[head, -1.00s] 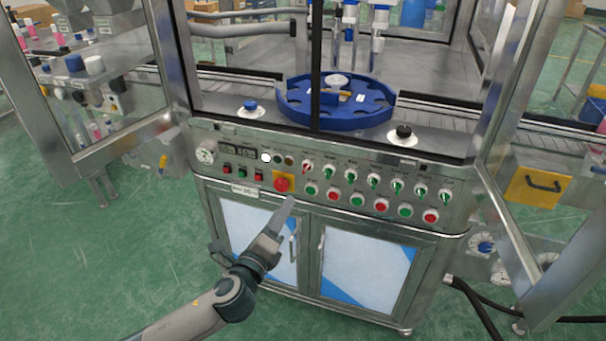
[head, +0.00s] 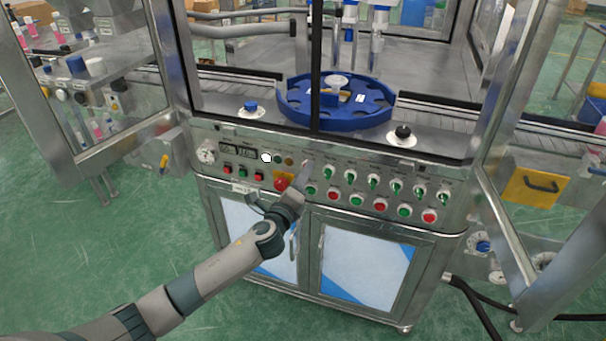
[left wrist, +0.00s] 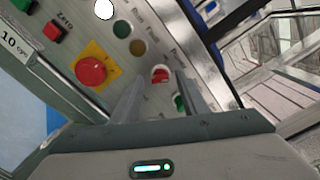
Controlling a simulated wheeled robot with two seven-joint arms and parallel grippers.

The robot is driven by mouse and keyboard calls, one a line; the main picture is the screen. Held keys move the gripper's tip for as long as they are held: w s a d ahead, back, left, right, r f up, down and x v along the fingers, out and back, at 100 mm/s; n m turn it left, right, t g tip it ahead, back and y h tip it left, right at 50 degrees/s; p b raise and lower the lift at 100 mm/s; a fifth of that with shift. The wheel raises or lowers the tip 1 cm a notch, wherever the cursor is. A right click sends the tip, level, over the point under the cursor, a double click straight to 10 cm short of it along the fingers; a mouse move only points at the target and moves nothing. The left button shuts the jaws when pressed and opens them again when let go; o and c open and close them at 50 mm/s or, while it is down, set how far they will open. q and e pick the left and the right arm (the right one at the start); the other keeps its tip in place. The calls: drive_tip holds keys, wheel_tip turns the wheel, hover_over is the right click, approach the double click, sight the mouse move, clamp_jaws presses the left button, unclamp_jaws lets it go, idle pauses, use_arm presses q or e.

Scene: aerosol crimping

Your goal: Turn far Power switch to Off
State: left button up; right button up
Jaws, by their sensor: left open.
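The Power switch (left wrist: 160,75) is a red-handled rotary knob at the left end of the upper row of knobs. The wrist view shows its red handle in the gap between my left fingers. My left gripper (left wrist: 158,82) is open, one finger on each side of the switch in that view; I cannot tell whether they touch it. In the head view, my left gripper (head: 303,172) reaches the panel and mostly hides this switch. My right gripper is not in view.
A red emergency button (head: 281,184) on a yellow plate sits just left of my gripper. Green-handled switches (head: 330,172) continue to the right, with red and green push buttons (head: 333,194) below. A blue rotary disc (head: 335,115) is above the panel. Open glass doors flank the machine.

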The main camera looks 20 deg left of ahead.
use_arm(q)
drive_tip(key=shift+w, duration=0.35)
clamp_jaws()
drive_tip(key=shift+n, duration=6)
